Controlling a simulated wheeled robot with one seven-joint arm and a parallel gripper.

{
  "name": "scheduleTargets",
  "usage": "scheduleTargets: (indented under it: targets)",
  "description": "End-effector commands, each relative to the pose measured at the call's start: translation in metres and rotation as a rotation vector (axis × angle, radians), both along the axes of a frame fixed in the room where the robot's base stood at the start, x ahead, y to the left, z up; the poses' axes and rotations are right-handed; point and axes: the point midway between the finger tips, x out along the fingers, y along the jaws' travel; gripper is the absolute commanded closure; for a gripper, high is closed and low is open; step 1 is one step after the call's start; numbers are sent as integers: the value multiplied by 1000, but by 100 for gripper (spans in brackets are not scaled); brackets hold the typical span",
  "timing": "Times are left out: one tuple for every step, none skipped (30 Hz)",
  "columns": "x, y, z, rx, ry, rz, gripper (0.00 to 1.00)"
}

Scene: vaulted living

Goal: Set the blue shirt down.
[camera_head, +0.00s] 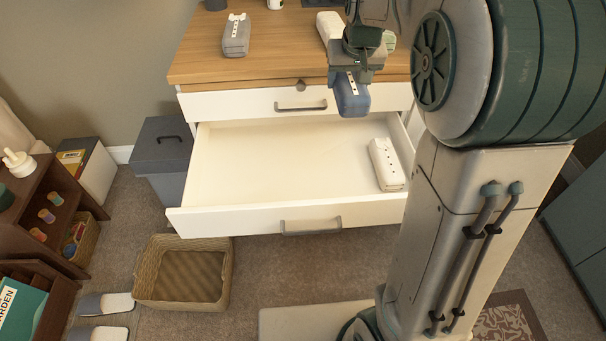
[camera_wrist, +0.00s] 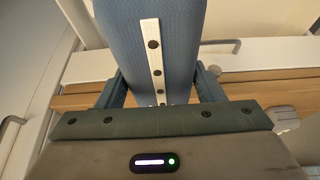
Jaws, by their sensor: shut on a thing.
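The blue shirt (camera_head: 352,96) is a folded blue bundle with a white button strip. My gripper (camera_head: 349,72) is shut on it and holds it in the air near the dresser's front edge, above the back right of the open drawer (camera_head: 265,165). In the wrist view the blue shirt (camera_wrist: 148,45) sits between the two fingers of my gripper (camera_wrist: 152,88), its far end running out of the top of the picture. Inside the drawer, a folded white shirt (camera_head: 386,165) lies at the right side; the rest of the drawer floor is bare.
A grey folded shirt (camera_head: 236,36) and a white folded one (camera_head: 330,28) lie on the wooden dresser top (camera_head: 280,50). A wicker basket (camera_head: 182,272) and a grey bin (camera_head: 162,158) stand on the floor at left. A dark wood shelf (camera_head: 48,205) is farther left.

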Motion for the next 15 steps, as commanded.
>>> scheduleTargets:
  targets:
    - [-1,0,2,0,-2,-1,65]
    - [-2,-1,4,2,-1,-1,65]
    - [-2,-1,4,2,0,-2,65]
    - [-3,-1,2,2,1,-2,65]
    - [-3,-1,-1,2,3,-2,65]
    - [-4,-1,-8,2,5,-2,65]
    - [-4,-1,-15,1,6,-3,65]
    - [-4,-1,-23,1,7,-3,65]
    - [-4,-1,-34,2,7,-3,65]
    - [-4,-1,-42,2,7,-3,65]
    - [-4,-1,-51,2,7,-3,65]
    - [-4,-1,-62,2,7,-4,65]
    - [-4,-1,-70,2,8,-4,65]
    - [-4,-1,-78,1,7,-3,65]
    - [-4,-1,-89,2,6,-3,65]
